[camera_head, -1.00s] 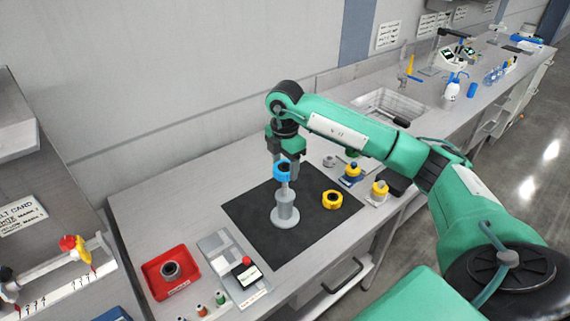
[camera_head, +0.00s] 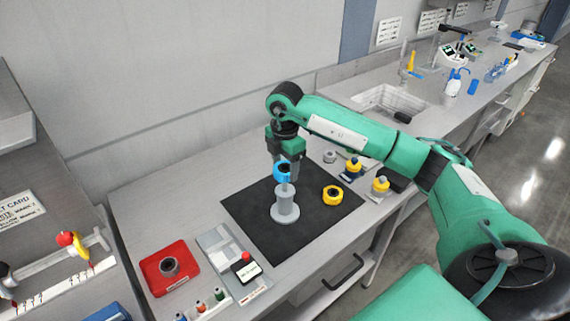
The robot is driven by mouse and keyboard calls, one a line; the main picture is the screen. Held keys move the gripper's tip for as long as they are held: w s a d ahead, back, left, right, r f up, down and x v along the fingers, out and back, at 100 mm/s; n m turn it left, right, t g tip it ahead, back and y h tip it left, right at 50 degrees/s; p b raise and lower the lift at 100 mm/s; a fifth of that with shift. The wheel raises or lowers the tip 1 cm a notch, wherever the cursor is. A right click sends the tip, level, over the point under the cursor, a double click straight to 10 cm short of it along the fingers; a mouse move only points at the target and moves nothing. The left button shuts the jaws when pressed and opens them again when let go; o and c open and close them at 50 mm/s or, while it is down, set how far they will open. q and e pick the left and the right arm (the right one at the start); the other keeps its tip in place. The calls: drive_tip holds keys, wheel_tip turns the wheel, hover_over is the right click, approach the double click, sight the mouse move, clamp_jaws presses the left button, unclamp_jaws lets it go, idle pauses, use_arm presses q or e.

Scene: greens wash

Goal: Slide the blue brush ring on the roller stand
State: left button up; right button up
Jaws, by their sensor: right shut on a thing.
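The blue brush ring (camera_head: 283,173) is held in my right gripper (camera_head: 285,163), which is shut on it and points down. The grey roller stand (camera_head: 285,211) stands upright on the black mat (camera_head: 314,230), with a wide round foot and a thicker body. The ring is at the top of the stand's thin post, above the thicker body. Whether the post passes through the ring is hard to tell. A yellow ring (camera_head: 333,195) lies on the mat to the right of the stand. My left gripper is not in view.
A red tray (camera_head: 184,284) with a dark ring in it sits at the front left, beside a grey device with a red button (camera_head: 244,266). A sink (camera_head: 390,101) lies farther back.

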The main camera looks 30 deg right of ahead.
sight(285, 177)
drive_tip(key=shift+f+b, duration=1.8)
drive_tip(key=shift+f, duration=1.1)
drive_tip(key=o, duration=1.1)
drive_tip(key=shift+c, duration=0.2)
drive_tip(key=shift+r, duration=0.1)
drive_tip(key=shift+r, duration=0.45)
wheel_tip(285, 177, up, 12)
drive_tip(key=shift+f+b, duration=0.25)
drive_tip(key=shift+b, duration=0.8)
drive_tip(key=shift+r, duration=0.7)
